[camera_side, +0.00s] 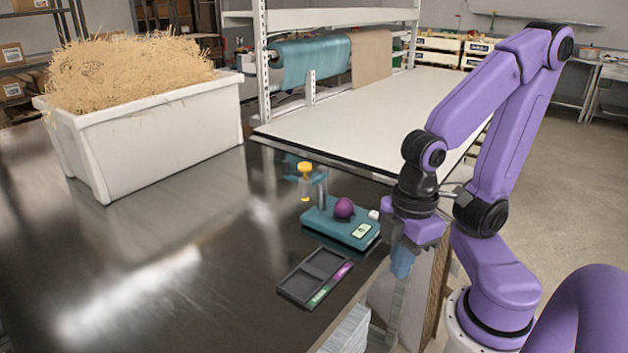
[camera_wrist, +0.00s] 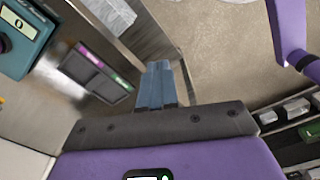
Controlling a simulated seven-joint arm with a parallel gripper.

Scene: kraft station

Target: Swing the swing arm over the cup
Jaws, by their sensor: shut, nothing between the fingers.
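A teal device (camera_side: 338,228) stands on the dark table near its right edge. Its swing arm (camera_side: 317,178) sits on an upright post and points left, with a yellow knob (camera_side: 305,167) at its end, out past the base. The wrist view shows only part of the teal device (camera_wrist: 36,28), at the top left. My gripper (camera_side: 401,268) is shut and empty, with blue fingers (camera_wrist: 157,82) pointing down. It is right of the device, apart from it, by the table's edge.
A dark two-compartment tray (camera_side: 300,291) with green and magenta labels lies in front of the device. A large white bin (camera_side: 160,135) of straw stands at the back left. A pale worktop (camera_side: 350,125) lies behind.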

